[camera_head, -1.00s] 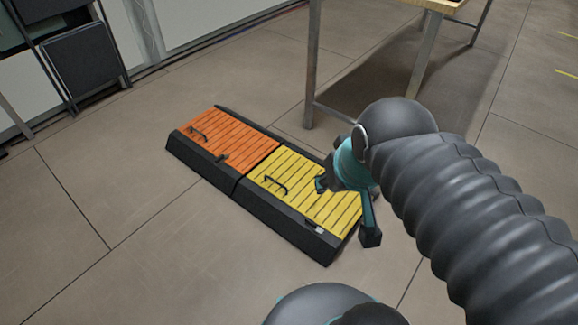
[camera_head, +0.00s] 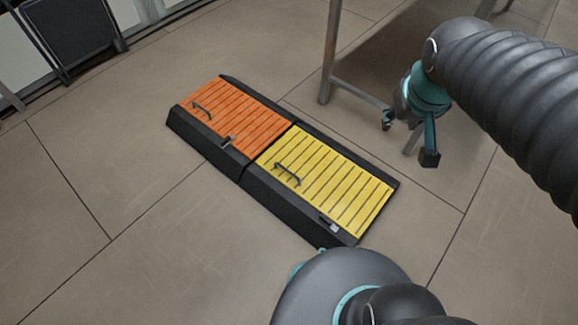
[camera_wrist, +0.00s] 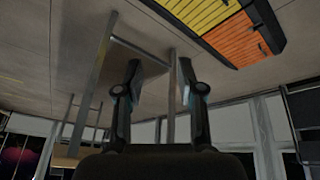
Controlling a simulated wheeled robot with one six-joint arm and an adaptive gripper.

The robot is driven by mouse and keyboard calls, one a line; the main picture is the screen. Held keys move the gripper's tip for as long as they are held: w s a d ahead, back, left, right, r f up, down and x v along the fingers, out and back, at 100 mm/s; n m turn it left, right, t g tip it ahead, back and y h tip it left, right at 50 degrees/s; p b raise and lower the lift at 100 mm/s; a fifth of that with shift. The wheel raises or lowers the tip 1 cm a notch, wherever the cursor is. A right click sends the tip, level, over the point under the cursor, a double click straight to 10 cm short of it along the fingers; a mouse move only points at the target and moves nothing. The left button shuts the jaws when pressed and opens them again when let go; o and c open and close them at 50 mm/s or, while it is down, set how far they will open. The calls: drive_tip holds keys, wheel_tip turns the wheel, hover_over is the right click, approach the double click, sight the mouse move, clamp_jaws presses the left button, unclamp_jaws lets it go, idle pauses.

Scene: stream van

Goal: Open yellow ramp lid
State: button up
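The yellow ramp lid (camera_head: 325,180) lies flat and closed in its black frame on the floor, with a dark handle (camera_head: 287,174) near its left end. A small grey latch-like piece (camera_head: 329,225) sits at its front right edge. In the wrist view the yellow lid (camera_wrist: 195,10) shows at the top, upside down. My gripper (camera_head: 408,141) is to the right of the ramp, apart from it and above the floor. In the wrist view its two fingers (camera_wrist: 160,85) stand apart with nothing between them.
An orange ramp lid (camera_head: 235,115) with its own handle adjoins the yellow one on the left. A metal table leg (camera_head: 331,50) stands behind the ramp, close to my gripper. A dark folding panel (camera_head: 68,35) stands at the upper left.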

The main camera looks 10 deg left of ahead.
drive_tip(key=w+a+f+n+g, duration=0.1)
drive_tip(key=w+a+f+n, duration=0.2)
drive_tip(key=w+a+f, duration=0.55)
drive_tip(key=n+g+h+b, duration=0.1)
drive_tip(key=n+g, duration=0.1)
drive_tip(key=n, duration=0.5)
hover_over(287, 170)
drive_tip(key=s+a, duration=0.1)
drive_tip(key=s, duration=0.2)
wheel_tip(287, 170, down, 31)
drive_tip(key=f, duration=0.4)
drive_tip(key=w+f, duration=0.1)
drive_tip(key=f, duration=0.3)
drive_tip(key=w+d+f+b, duration=0.1)
drive_tip(key=f, duration=0.3)
drive_tip(key=shift+w+f, duration=0.25)
drive_tip(key=shift+f, duration=0.1)
clamp_jaws()
